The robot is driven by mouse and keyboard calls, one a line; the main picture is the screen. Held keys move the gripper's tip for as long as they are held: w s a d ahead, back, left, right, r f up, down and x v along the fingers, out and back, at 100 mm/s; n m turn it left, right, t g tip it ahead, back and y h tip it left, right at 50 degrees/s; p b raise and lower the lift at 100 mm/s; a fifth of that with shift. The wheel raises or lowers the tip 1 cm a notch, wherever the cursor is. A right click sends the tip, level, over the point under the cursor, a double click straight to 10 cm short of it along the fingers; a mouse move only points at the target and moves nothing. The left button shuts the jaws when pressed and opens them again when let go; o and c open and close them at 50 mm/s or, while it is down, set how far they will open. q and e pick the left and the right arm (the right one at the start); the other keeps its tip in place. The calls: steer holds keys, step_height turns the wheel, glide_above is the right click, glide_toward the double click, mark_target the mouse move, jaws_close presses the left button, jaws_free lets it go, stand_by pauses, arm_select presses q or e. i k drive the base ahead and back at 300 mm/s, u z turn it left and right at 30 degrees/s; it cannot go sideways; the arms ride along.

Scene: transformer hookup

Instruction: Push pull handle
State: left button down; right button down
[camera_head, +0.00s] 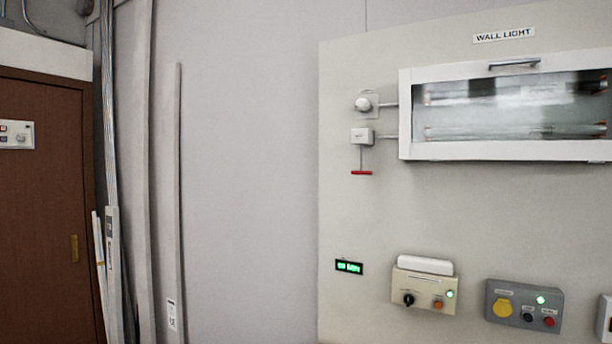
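The likely pull handle is a small red bar (361,173) at the lower end of a thin cord or rod. It hangs below a small white switch box (362,136) on the pale wall panel (350,220). A round white knob or fitting (364,104) sits just above that box. Neither of my grippers shows in the head view, and nothing touches the red bar.
A white-framed glass case (403,115) under a "WALL LIGHT" label (504,35) juts out at right. A green display (349,267), beige control box (425,285) and grey button box (523,305) are below. A brown door (40,200) and vertical conduits (140,150) stand left.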

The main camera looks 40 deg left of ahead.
mark_target(361, 173)
steer(key=u, duration=0.05)
steer(key=i, duration=1)
